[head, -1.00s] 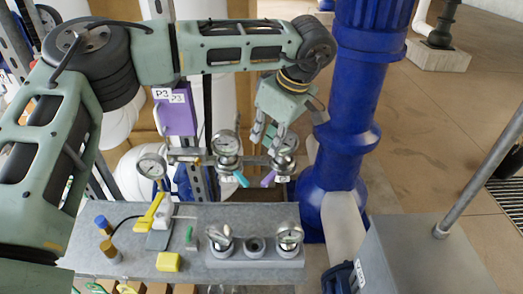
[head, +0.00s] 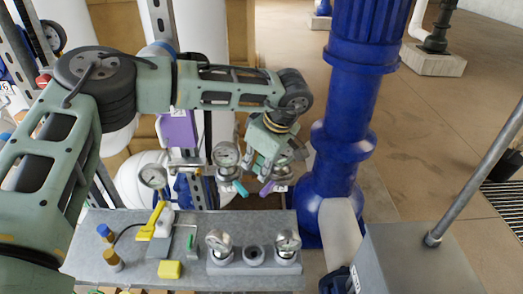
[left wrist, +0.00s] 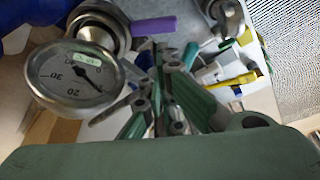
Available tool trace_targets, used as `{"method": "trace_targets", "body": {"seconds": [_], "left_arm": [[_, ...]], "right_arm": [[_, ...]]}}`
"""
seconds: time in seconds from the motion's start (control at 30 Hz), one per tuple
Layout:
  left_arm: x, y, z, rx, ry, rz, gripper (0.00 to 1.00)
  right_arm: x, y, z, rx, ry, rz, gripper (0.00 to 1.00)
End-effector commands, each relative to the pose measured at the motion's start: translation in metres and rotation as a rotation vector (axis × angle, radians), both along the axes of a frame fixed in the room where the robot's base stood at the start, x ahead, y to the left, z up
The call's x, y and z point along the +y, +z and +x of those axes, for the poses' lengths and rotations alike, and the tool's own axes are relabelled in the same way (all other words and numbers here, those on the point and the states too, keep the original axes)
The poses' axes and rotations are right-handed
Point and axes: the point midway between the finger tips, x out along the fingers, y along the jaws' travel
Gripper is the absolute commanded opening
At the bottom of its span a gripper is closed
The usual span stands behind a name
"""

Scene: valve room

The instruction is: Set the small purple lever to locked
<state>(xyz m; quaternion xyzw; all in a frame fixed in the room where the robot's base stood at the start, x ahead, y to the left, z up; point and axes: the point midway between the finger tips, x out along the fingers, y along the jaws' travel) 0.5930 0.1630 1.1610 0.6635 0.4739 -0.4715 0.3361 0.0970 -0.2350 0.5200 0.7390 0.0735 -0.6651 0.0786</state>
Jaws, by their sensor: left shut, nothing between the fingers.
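The small purple lever (head: 267,187) hangs tilted below the right-hand gauge of the valve rack, its free end down and to the left. It also shows in the left wrist view (left wrist: 153,26), just beyond the fingertips. My left gripper (head: 263,172) points down in front of the right-hand gauge, just above the lever. Its fingers (left wrist: 158,50) are shut and empty. I cannot tell whether they touch the lever. The gripper partly hides the right-hand gauge in the head view. My right gripper is not in view.
A teal lever (head: 240,187) hangs under the neighbouring gauge (head: 226,154), close left. A grey bench (head: 130,260) below carries a gauge block (head: 254,264), a yellow block (head: 169,269) and tools. A thick blue pipe (head: 352,100) stands close right. A purple P3 box (head: 178,130) hangs left.

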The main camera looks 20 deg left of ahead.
Motion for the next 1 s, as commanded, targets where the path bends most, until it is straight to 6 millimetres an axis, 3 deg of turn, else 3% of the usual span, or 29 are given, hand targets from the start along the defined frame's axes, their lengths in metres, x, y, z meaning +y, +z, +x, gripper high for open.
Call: {"method": "trace_targets", "body": {"seconds": [0.1,0.3,1.0], "left_arm": [[0.006,-0.014,0.001,0.004,0.001,0.001,0.00],[0.010,-0.028,0.003,0.000,0.000,0.000,0.00],[-0.002,-0.030,0.003,0.000,0.042,0.000,0.00]], "right_arm": [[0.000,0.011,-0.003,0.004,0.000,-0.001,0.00],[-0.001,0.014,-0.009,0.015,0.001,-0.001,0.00],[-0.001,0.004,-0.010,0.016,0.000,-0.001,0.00]]}}
